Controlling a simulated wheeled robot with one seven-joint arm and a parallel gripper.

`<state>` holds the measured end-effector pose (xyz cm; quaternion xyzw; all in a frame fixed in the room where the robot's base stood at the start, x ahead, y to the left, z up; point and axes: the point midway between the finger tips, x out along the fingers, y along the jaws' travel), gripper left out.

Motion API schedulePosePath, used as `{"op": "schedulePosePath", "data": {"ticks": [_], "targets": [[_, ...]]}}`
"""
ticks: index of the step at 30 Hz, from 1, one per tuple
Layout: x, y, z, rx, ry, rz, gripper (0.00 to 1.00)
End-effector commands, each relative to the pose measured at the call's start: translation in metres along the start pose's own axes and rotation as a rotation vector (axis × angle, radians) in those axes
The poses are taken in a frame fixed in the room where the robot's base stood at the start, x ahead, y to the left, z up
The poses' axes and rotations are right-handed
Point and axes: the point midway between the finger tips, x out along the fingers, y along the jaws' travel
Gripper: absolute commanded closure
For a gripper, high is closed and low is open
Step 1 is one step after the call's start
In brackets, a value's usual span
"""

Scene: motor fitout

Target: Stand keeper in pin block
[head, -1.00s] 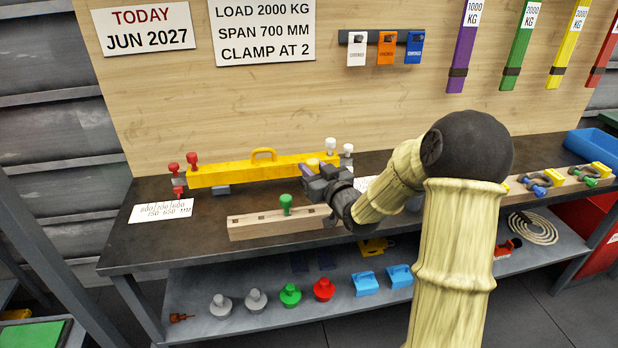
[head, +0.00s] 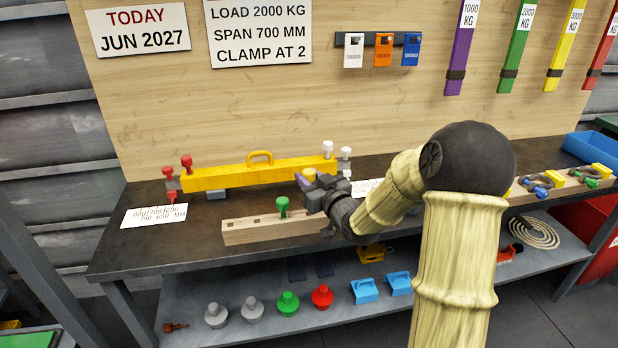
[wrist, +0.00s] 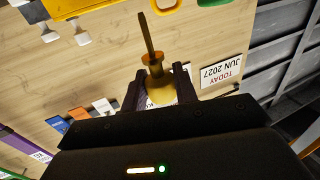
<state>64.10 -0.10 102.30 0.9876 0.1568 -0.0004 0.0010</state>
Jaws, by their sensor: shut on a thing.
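My gripper (head: 308,183) is shut on a yellow-orange keeper (head: 309,174), held above the bench near the right end of the wooden pin block (head: 240,235). In the wrist view the keeper (wrist: 155,64) sits between the two fingers, its thin dark shank pointing away from its round head. That view is upside down, so the shank points downward. A green keeper (head: 282,205) stands upright in the pin block. Square holes show in the block's top to its left. The block's right end is hidden behind my gripper.
A yellow spreader beam (head: 230,178) with red and white clamps lies behind the block. A printed card (head: 153,216) lies at the bench's left. Shackles stand at the right (head: 540,184). The shelf below holds grey, green and red weights and blue blocks (head: 364,291).

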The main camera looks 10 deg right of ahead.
Motion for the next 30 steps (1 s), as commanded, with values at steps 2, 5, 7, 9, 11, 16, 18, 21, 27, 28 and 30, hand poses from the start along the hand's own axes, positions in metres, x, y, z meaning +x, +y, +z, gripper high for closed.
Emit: {"op": "schedulePosePath", "data": {"ticks": [2,5,7,9,11,16,18,21,27,28,30], "targets": [[0.0,0.0,0.011,0.0,0.0,0.0,0.93],[0.0,0.0,0.019,0.0,-0.001,0.0,0.93],[0.0,0.0,0.024,0.0,-0.001,0.0,0.93],[0.0,0.0,0.027,0.0,-0.001,0.0,0.93],[0.0,0.0,0.029,0.0,-0.001,0.0,0.93],[0.0,0.0,0.03,0.0,0.0,0.0,0.93],[0.0,0.0,0.03,0.0,0.0,0.0,0.93],[0.0,0.0,0.03,0.0,0.0,0.0,0.93],[0.0,0.0,0.03,0.0,0.0,0.0,0.93],[0.0,0.0,0.03,0.0,0.0,0.0,0.93],[0.0,0.0,0.03,0.0,0.0,0.0,0.93]]}}
